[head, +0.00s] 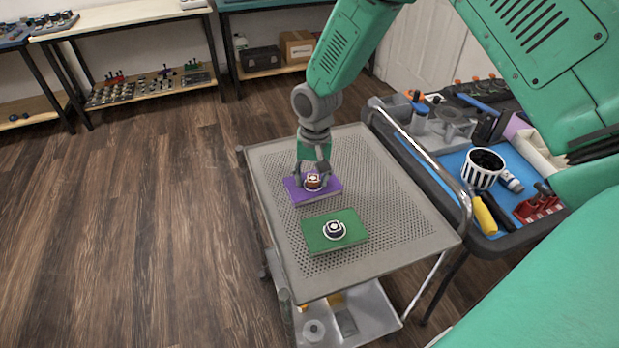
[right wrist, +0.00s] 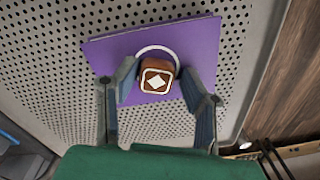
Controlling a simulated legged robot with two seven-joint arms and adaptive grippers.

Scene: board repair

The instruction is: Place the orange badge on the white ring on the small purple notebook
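The orange badge (head: 313,181) is a small block with a white diamond mark on its top; it also shows in the right wrist view (right wrist: 157,77). It sits over the white ring (right wrist: 157,49) on the small purple notebook (head: 326,196), a little toward one side of the ring in the wrist view. I cannot tell whether it touches the notebook. My right gripper (head: 313,178) is low over the notebook, its fingers on either side of the badge with narrow gaps showing. My left gripper is out of view.
A green notebook (head: 318,242) with a dark badge (head: 334,230) lies nearer on the perforated cart top (head: 400,208). A tool tray with a striped cup (head: 483,168) stands at the right. Much of the cart top is clear.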

